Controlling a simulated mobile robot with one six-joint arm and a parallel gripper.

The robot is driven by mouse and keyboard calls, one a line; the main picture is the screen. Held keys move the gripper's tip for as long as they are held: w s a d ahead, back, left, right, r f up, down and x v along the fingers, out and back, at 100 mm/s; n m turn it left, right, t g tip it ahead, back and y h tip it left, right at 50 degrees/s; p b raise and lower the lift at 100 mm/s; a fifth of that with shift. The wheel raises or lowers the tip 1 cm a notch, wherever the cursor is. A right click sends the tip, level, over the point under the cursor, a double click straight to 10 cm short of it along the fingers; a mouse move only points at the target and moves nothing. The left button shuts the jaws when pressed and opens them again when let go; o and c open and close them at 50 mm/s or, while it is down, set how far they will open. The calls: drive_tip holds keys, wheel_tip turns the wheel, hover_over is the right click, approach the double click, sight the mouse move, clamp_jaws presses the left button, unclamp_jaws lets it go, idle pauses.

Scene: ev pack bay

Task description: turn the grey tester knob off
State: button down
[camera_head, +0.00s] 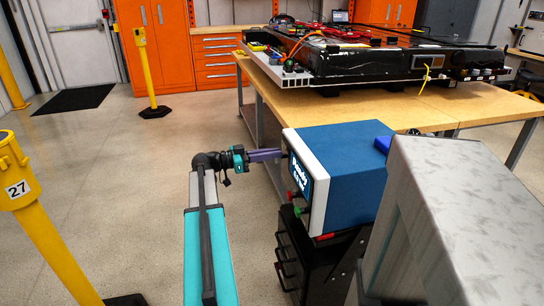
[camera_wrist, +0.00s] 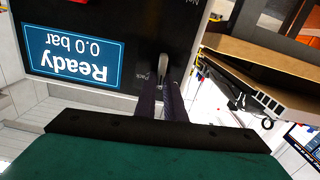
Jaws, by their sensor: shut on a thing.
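The tester (camera_head: 350,160) is a blue box with a white-edged dark front face. It stands on a black cabinet in the head view. Its screen (camera_wrist: 72,55) appears upside down in the wrist view and reads "Ready 0.0 bar". The grey knob (camera_wrist: 163,64) sits on the dark panel, near a label that seems to read "Pack". My gripper (camera_wrist: 162,88) has its two dark purple fingers shut on the knob, one on each side. In the head view my gripper (camera_head: 278,154) reaches the front face from the left, and I cannot make out the knob there.
Red and green fittings (camera_head: 297,203) stick out of the tester's front below my gripper. A grey box (camera_head: 455,215) stands close at the right. A wooden bench (camera_head: 470,105) with a battery pack (camera_head: 400,65) is behind. A yellow post (camera_head: 45,230) stands at left. The floor between is clear.

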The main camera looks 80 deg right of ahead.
drive_tip(key=shift+d+f+n+p, duration=0.15)
drive_tip(key=shift+n+p, duration=0.25)
drive_tip(key=shift+n, duration=0.95)
drive_tip(key=shift+d+f+n+p, duration=0.15)
drive_tip(key=shift+n+p, duration=0.25)
drive_tip(key=shift+n, duration=0.9)
drive_tip(key=shift+d+n+p, duration=0.15)
drive_tip(key=shift+n+p, duration=0.25)
drive_tip(key=shift+n, duration=0.95)
drive_tip(key=c, duration=1.8)
unclamp_jaws()
drive_tip(key=shift+s, duration=0.1)
drive_tip(key=shift+c, duration=0.2)
drive_tip(key=shift+w, duration=0.25)
